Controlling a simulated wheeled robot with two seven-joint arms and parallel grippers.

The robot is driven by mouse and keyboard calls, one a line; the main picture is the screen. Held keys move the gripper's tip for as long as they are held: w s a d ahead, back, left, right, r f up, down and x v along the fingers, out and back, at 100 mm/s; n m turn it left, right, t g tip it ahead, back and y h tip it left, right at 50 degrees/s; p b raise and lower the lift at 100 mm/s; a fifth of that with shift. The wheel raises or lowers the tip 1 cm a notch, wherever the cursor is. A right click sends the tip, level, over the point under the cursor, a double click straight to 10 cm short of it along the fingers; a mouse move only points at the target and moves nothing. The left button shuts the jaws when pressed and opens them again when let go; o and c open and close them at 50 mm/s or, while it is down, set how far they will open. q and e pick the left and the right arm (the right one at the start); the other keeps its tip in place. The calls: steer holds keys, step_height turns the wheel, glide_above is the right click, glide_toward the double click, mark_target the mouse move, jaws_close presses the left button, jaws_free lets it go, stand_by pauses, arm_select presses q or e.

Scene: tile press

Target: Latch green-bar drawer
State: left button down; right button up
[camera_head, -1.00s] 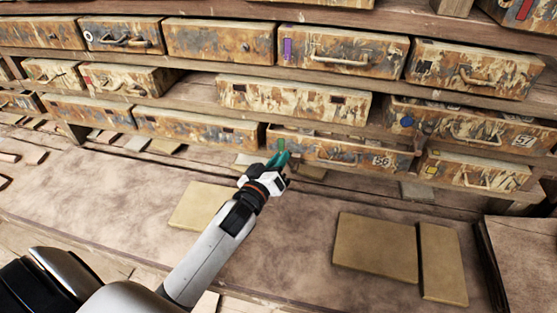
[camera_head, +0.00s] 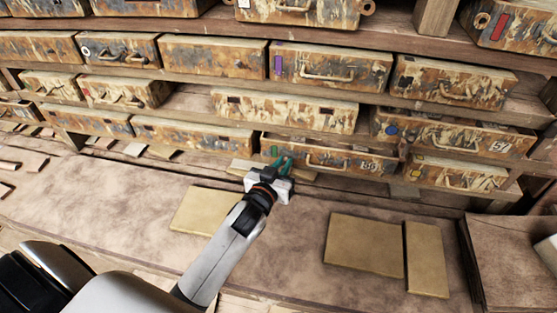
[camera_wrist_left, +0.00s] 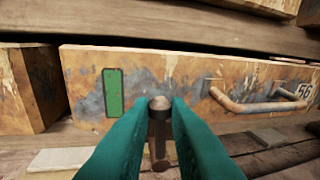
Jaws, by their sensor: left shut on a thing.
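The green-bar drawer (camera_head: 322,155) is in the lower row, rust-stained, with a metal handle and a "56" label at its right. Its green bar (camera_wrist_left: 113,92) shows clearly at the left of its front in the left wrist view, where the handle (camera_wrist_left: 260,104) is at right. My left gripper (camera_head: 284,165) is in front of the drawer's left part. Its green fingers are shut on a dark metal pin (camera_wrist_left: 159,128) with a round head, standing upright right of the green bar. I cannot tell how the pin joins the drawer. My right gripper is out of view.
A drawer (camera_head: 193,134) stands left of the green-bar drawer, and a yellow-marked drawer (camera_head: 460,172) stands right. More drawers fill the shelves above. Tan tiles (camera_head: 366,243) lie on the brown worktop (camera_head: 110,205), which has bare room between them.

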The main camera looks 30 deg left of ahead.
arm_select(q)
steer(key=shift+d+m, duration=0.25)
steer(key=shift+m, duration=0.15)
steer(key=c, duration=1.5)
jaws_free()
steer(key=s, duration=0.4)
steer(key=s+r+b, duration=0.1)
steer(key=s, duration=0.3)
steer(key=s+b, duration=0.1)
steer(key=s, duration=0.2)
steer(key=shift+s+d+r, duration=0.3)
steer(key=shift+s+d, duration=0.1)
